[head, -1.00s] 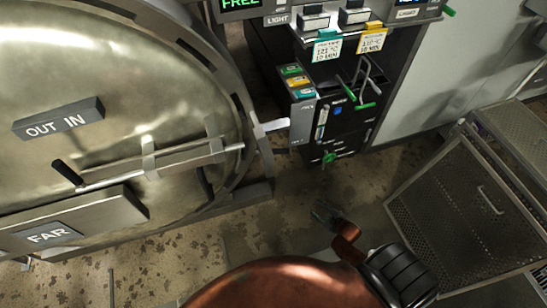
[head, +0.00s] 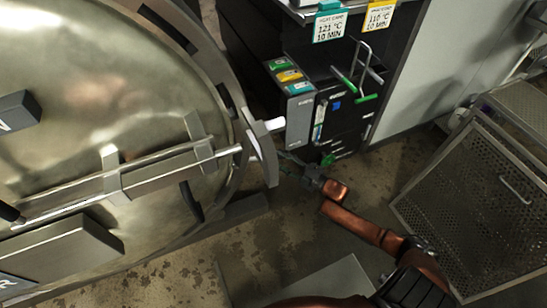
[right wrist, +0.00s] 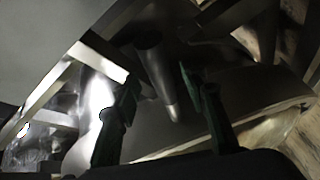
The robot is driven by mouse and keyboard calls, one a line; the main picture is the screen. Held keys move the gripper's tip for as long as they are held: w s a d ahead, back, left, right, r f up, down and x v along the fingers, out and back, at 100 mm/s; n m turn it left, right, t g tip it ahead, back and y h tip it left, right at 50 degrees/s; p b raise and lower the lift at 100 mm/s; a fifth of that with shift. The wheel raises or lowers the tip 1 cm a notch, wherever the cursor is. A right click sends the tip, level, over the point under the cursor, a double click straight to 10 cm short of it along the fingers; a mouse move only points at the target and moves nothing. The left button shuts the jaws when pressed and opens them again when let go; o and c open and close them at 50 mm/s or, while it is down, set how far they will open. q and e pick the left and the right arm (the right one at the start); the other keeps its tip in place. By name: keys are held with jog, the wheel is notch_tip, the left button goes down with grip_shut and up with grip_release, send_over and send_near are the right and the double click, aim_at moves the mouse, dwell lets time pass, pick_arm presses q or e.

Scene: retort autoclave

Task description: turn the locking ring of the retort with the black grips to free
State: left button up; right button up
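The round metal retort door (head: 70,110) fills the left of the head view, with the grey locking ring (head: 222,90) around its edge. A black curved grip (head: 191,200) shows near the ring's lower right. A black-ended handle (head: 10,212) is at the far left. A pale lug (head: 268,126) sticks out at the ring's right side. My right gripper (head: 290,162) is just right of the ring's lower right edge. In the right wrist view its dark fingers (right wrist: 158,82) are apart, with a metal rod (right wrist: 160,75) showing between or beyond them; contact is unclear. My left gripper is out of view.
A control cabinet (head: 300,115) with coloured buttons and green-tipped levers (head: 366,98) stands right behind the gripper. A perforated metal basket (head: 470,210) is at the right. Stained floor (head: 190,265) is open below the door.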

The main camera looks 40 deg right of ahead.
aim_at(278, 158)
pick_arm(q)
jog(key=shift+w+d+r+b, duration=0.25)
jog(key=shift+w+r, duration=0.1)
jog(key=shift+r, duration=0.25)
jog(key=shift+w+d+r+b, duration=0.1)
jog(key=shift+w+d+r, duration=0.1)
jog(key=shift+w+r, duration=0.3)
pick_arm(e)
jog(key=shift+x, duration=1.5)
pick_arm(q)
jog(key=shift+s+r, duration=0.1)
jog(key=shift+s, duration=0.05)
pick_arm(e)
jog(key=shift+c, duration=0.6)
grip_shut()
